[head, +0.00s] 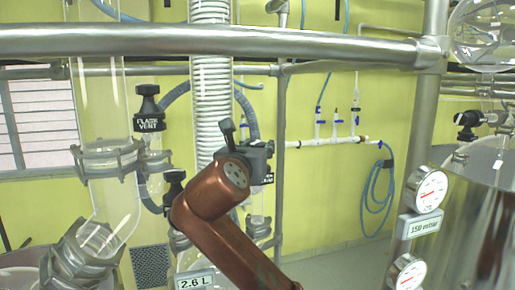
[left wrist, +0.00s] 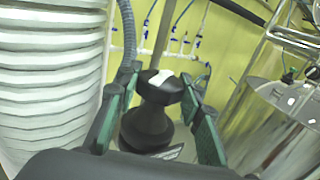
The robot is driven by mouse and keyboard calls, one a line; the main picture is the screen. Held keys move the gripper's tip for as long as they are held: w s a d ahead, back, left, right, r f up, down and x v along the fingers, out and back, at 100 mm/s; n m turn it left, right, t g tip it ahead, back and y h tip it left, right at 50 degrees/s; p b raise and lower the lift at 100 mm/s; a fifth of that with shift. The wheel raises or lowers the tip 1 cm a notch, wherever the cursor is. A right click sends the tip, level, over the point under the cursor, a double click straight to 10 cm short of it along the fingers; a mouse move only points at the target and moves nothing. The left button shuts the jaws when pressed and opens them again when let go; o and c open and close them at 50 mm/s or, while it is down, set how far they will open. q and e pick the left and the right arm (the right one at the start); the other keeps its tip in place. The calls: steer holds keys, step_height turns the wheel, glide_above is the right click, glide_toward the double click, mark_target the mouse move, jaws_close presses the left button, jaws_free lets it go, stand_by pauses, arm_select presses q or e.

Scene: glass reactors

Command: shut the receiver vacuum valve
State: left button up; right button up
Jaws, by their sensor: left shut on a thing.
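In the left wrist view a black valve knob (left wrist: 150,126) with a narrow waist and a white mark on its top stands between the green-lined fingers of my left gripper (left wrist: 159,82). The gripper is shut on this knob. In the head view my left gripper (head: 246,142) is at the white ribbed hose, beyond my copper-coloured arm. The arm and gripper hide most of the knob there, and its label is only partly visible and not readable. My right gripper is not in view.
A black valve labelled FLASK VENT (head: 149,108) stands to the left, and another black knob (head: 173,184) is lower down. The white ribbed hose (head: 210,85) is close to the gripper. A steel rail (head: 150,40) crosses above. Gauges (head: 429,189) and a steel vessel are right.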

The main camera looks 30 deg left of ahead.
arm_select(q)
steer(key=o, duration=1)
steer(key=shift+c, duration=0.2)
steer(key=n+g+y, duration=0.1)
steer(key=y, duration=0.1)
steer(key=n+g+y, duration=0.1)
steer(key=n+y, duration=0.1)
steer(key=shift+d+g+y, duration=0.1)
steer(key=shift+g+y, duration=0.3)
steer(key=shift+n+g+y, duration=0.3)
steer(key=shift+n+y, duration=0.1)
steer(key=shift+n, duration=0.2)
